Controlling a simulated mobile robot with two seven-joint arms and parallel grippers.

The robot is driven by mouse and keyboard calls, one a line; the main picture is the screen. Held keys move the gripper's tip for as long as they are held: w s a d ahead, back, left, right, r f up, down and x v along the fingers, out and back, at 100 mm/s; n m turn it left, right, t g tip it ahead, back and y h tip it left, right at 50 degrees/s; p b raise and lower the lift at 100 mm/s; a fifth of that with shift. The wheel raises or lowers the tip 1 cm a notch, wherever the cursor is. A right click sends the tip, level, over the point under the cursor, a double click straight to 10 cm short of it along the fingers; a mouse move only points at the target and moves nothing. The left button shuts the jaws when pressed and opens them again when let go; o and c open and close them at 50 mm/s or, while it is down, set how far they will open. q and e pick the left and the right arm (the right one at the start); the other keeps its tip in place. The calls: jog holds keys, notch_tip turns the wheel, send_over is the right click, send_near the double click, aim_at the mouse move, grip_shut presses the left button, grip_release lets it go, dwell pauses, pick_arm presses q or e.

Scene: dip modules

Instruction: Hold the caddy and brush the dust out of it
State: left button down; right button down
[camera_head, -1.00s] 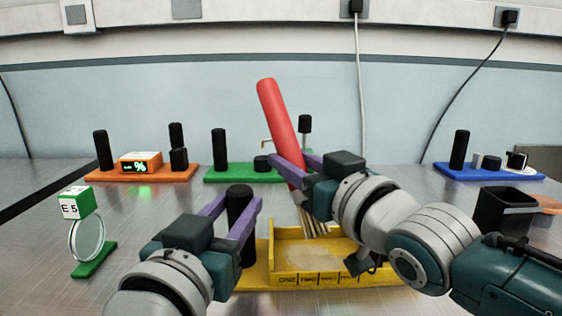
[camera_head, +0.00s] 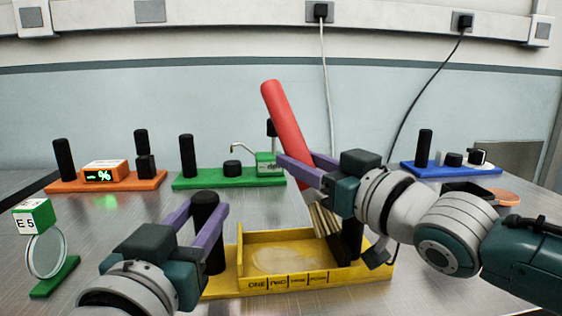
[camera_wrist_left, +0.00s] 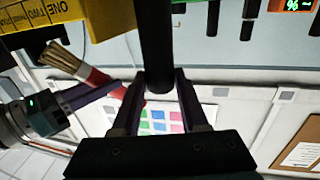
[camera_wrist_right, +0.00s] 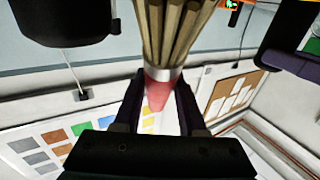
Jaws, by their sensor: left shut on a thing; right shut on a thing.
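The yellow caddy (camera_head: 242,286) sits on the bench at the front middle, with a shallow tray and number words on its front. A pale dust patch (camera_head: 288,261) lies on the tray floor. My left gripper (camera_head: 206,212) is shut on the black post (camera_head: 208,248) at the caddy's left end; the post also shows in the left wrist view (camera_wrist_left: 155,45). My right gripper (camera_head: 303,170) is shut on the red-handled brush (camera_head: 282,112), which tilts with its bristles down at the tray's right end. Its pale bristles fill the top of the right wrist view (camera_wrist_right: 175,30). I cannot tell whether they touch the tray.
Behind stand an orange module (camera_head: 110,183) with a lit display, a green module (camera_head: 215,182) and a blue module (camera_head: 455,169), each with black parts. A round lens on a green stand (camera_head: 55,277) is at the left. An open dark bin (camera_head: 468,190) is at the right.

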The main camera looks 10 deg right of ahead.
aim_at(290, 115)
jog(key=shift+r, duration=0.15)
jog(key=shift+r, duration=2.9)
jog(key=shift+r, duration=1.5)
jog(key=c, duration=1.1)
grip_release()
grip_shut()
